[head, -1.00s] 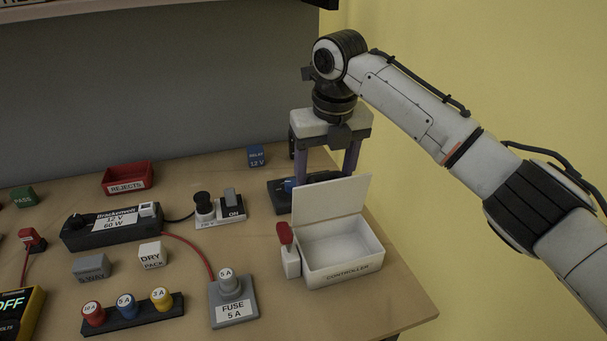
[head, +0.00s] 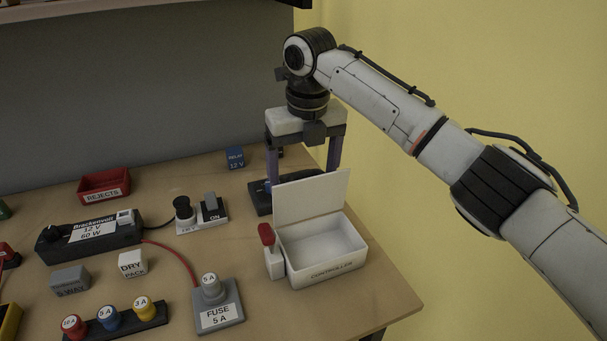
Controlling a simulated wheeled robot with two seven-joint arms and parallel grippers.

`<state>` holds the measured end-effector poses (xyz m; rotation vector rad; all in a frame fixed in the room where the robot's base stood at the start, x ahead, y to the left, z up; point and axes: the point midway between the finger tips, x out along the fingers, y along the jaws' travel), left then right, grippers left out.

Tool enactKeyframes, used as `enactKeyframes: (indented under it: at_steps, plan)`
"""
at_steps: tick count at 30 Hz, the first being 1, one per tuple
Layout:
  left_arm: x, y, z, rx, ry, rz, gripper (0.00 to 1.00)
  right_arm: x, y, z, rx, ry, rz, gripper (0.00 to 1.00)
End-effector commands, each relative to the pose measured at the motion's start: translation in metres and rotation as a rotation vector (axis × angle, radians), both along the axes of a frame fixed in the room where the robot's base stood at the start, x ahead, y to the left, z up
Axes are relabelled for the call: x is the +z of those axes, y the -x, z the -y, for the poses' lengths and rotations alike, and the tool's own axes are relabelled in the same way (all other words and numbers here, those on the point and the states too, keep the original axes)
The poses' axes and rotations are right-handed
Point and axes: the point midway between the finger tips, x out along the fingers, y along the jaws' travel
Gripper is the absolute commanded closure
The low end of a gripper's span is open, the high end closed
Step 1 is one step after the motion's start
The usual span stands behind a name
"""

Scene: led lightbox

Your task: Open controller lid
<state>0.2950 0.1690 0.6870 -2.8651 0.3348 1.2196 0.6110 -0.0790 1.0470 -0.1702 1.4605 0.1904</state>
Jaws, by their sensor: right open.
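The white controller box (head: 322,270) stands near the right edge of the table, and its inside looks empty. Its lid (head: 311,198) is raised, standing roughly upright along the back edge of the box. A red-handled lever (head: 267,235) is on the left side of the box. My right gripper (head: 303,176) is open, pointing down behind the raised lid, with its fingers apart. The lid hides part of the fingertip area. My left gripper is out of view.
A dark block (head: 258,198) sits behind the lid, near the gripper. A blue relay cube (head: 235,158), red rejects bin (head: 104,184), switch unit (head: 203,215), power supply (head: 90,236) and fuse holder (head: 216,303) stand to the left. The table's right edge is close to the box.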

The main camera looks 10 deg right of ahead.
Motion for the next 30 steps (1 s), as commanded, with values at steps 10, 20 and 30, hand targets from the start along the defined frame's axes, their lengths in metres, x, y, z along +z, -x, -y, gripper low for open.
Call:
enactKeyframes:
  at_steps: [10, 20, 30]
  plan:
    - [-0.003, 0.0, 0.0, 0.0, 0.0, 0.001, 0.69, 0.045, 0.004, 0.001, 0.0, 0.0, 0.005, 0.18]
    - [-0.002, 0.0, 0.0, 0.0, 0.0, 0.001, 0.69, 0.097, 0.009, 0.002, -0.001, -0.002, 0.002, 0.18]
    - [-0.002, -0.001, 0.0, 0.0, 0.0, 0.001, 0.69, 0.102, 0.01, 0.003, 0.0, 0.0, -0.001, 0.18]
